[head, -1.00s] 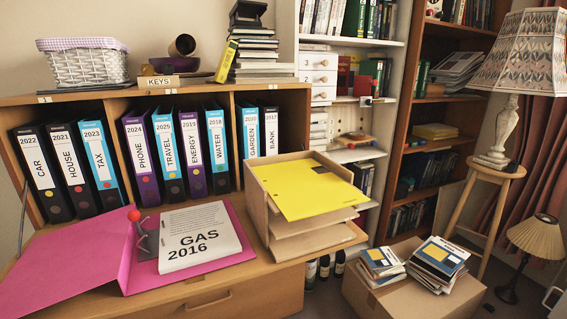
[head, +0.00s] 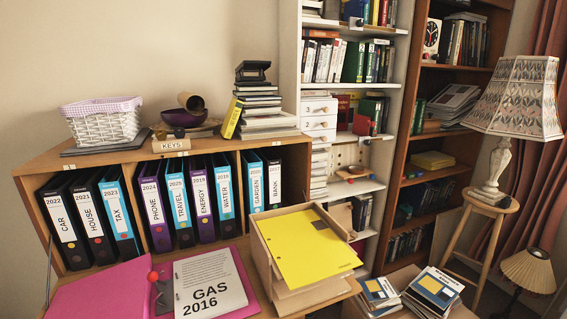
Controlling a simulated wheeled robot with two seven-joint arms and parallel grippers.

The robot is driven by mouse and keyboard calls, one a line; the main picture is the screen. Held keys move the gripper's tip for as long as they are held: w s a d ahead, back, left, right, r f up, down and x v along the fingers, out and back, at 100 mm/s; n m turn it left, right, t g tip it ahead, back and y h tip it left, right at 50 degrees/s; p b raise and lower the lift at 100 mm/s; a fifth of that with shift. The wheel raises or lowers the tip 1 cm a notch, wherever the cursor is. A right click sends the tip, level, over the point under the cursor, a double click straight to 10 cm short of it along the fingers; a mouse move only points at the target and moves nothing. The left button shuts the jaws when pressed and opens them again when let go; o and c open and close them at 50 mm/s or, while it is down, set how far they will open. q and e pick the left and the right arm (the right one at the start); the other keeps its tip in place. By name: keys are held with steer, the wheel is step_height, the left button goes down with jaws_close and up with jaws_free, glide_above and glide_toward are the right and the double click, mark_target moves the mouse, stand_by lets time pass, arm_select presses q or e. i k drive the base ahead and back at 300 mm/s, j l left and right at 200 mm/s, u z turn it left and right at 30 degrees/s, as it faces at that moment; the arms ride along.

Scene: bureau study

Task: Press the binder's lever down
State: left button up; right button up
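An open pink binder (head: 110,287) lies on the desk top at the lower left, its left cover folded out. Its lever (head: 153,276) has a red ball tip and stands up beside the ring mechanism at the spine. A stack of white paper headed GAS 2016 (head: 208,283) lies on the binder's right side. The binder's lower part is cut off by the picture's bottom edge. Neither my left gripper nor my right gripper shows in the head view.
A wooden letter tray (head: 275,268) with a yellow sheet (head: 308,246) stands right of the binder. A row of upright binders (head: 201,201) fills the shelf behind. A cardboard box with books (head: 432,290) stands at the lower right, near a lamp (head: 512,100) on a stool.

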mark_target(152, 276)
steer(key=i+j, duration=0.15)
steer(key=j, duration=0.2)
steer(key=i+j+u, duration=0.1)
steer(key=j, duration=0.3)
steer(key=i+j, duration=0.25)
steer(key=i+j+u, duration=0.1)
steer(key=j, duration=0.35)
steer(key=l+u, duration=0.1)
